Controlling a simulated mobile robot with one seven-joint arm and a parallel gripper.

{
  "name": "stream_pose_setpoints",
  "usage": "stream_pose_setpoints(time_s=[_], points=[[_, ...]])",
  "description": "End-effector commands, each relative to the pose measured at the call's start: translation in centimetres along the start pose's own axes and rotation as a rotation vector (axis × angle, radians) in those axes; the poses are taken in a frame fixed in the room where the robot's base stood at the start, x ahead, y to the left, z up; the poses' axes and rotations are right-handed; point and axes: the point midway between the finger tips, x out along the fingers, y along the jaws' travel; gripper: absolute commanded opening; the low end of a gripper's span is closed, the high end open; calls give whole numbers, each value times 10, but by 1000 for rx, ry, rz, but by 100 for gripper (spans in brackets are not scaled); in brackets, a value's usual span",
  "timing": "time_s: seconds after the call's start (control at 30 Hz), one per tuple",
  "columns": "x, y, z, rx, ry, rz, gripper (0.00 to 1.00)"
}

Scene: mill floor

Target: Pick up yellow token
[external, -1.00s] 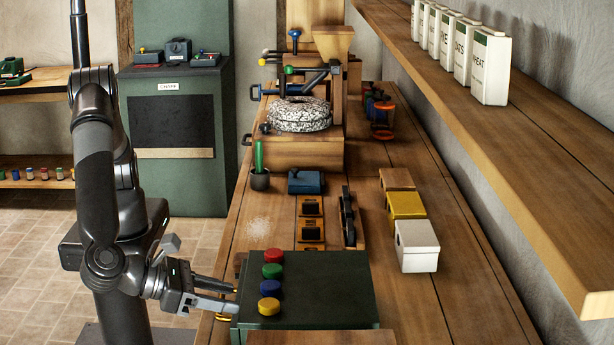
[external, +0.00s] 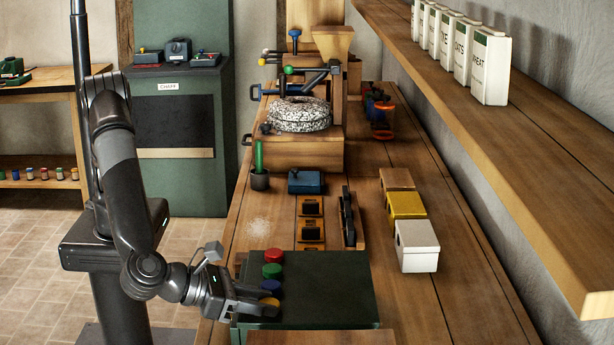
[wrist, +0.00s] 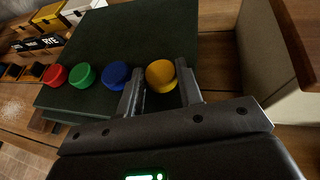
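The yellow token (external: 271,301) is a round disc on top of the dark green box (external: 330,275), near its front-left corner, partly hidden by my fingers in the external view. In the wrist view the yellow token (wrist: 160,75) lies between the fingertips of my gripper (wrist: 161,84). The fingers are apart, the right one very close to the token; I cannot tell whether it touches. My gripper also shows in the external view (external: 270,303), reaching in from the left, low over the box top.
Blue (wrist: 116,75), green (wrist: 83,75) and red (wrist: 55,75) tokens form a row with the yellow one; the blue is right beside my left finger. The box top beyond the row is clear. White (external: 416,246) and yellow (external: 406,206) boxes stand further right on the bench.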

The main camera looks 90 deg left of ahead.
Motion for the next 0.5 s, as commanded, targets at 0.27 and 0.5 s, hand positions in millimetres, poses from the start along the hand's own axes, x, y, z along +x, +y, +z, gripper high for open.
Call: stream_pose_setpoints(time_s=[0.27,0.5], points=[[0,0,0,0,0,0,11],[-2,0,5,-1,0,0,11]])
